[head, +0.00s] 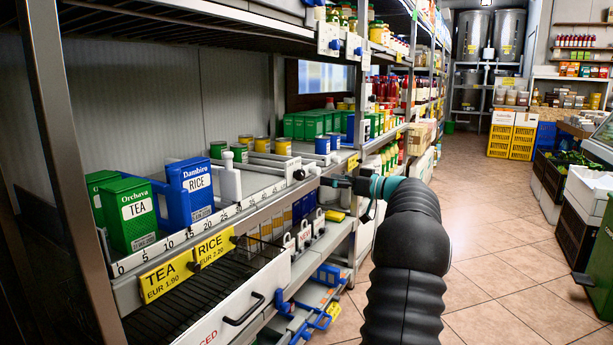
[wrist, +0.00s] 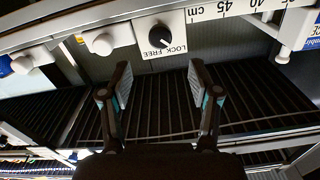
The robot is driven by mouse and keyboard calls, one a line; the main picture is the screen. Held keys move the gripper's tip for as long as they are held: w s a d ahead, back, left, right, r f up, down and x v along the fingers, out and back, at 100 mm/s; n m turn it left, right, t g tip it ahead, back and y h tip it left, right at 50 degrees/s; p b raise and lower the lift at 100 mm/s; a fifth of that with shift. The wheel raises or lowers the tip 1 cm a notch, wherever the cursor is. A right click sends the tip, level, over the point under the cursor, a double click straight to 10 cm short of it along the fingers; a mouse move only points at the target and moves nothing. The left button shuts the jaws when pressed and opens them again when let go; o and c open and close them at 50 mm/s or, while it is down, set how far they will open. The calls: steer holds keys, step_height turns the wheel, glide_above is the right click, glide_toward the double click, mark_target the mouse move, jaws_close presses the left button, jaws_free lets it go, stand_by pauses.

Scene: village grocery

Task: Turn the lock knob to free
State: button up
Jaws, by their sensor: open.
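The lock knob (wrist: 160,36) is a round black dial on a white plate lettered LOCK and FREE, at the top middle of the wrist view. It sits past the 45 cm end of the shelf ruler (wrist: 235,8). I cannot tell for sure which word its pointer faces. In the head view the knob (head: 298,174) shows small at the shelf's front edge. My gripper (wrist: 158,78) is open and empty, its two fingers apart below the knob in the wrist view and not touching it. In the head view my gripper (head: 328,182) is just right of the knob.
A dark wire rack (wrist: 60,110) lies beyond my fingers. Tea (head: 130,213) and rice (head: 188,192) boxes stand on the shelf. The aisle floor (head: 490,240) on the right is clear.

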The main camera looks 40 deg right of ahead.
mark_target(303, 175)
steer(key=p+x, duration=0.1)
steer(key=x, duration=0.7)
steer(key=shift+w+a, duration=0.2)
steer(key=shift+w, duration=0.15)
steer(key=c, duration=1.2)
